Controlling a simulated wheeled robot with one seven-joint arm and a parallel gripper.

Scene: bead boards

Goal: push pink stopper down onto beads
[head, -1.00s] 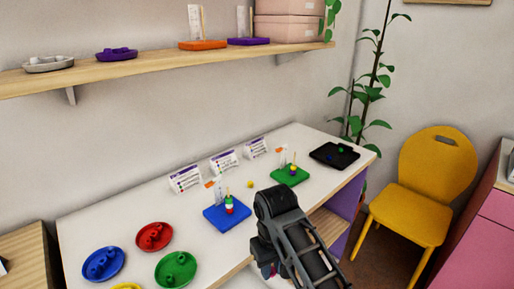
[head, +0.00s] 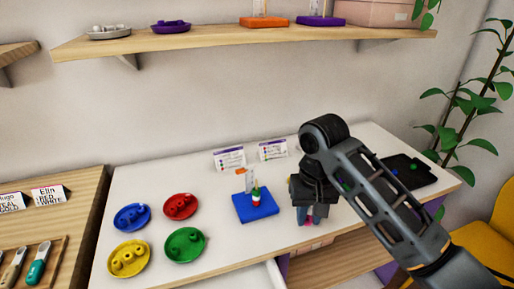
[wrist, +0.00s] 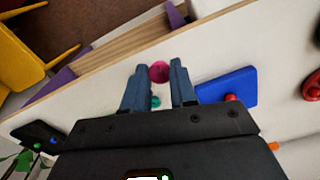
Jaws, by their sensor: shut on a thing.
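My gripper (head: 304,218) is over the table to the right of the blue board (head: 262,210). In the wrist view its two fingers (wrist: 159,85) are closed around a round pink piece, the pink stopper (wrist: 159,71). The stopper's lower part shows below the fingers in the head view (head: 309,221). A small teal spot shows between the fingers; I cannot tell what it is part of. The blue board bears an upright peg with a short stack of beads (head: 256,195), red, white and green. The board also shows in the wrist view (wrist: 240,85), apart from the fingers.
Blue (head: 132,217), red (head: 190,200), green (head: 170,240) and yellow (head: 112,262) dishes with beads stand at left. Two cards (head: 229,159) (head: 273,149) stand behind the board. A black tray (head: 425,176) lies at right, partly behind my arm. A shelf (head: 215,40) hangs above.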

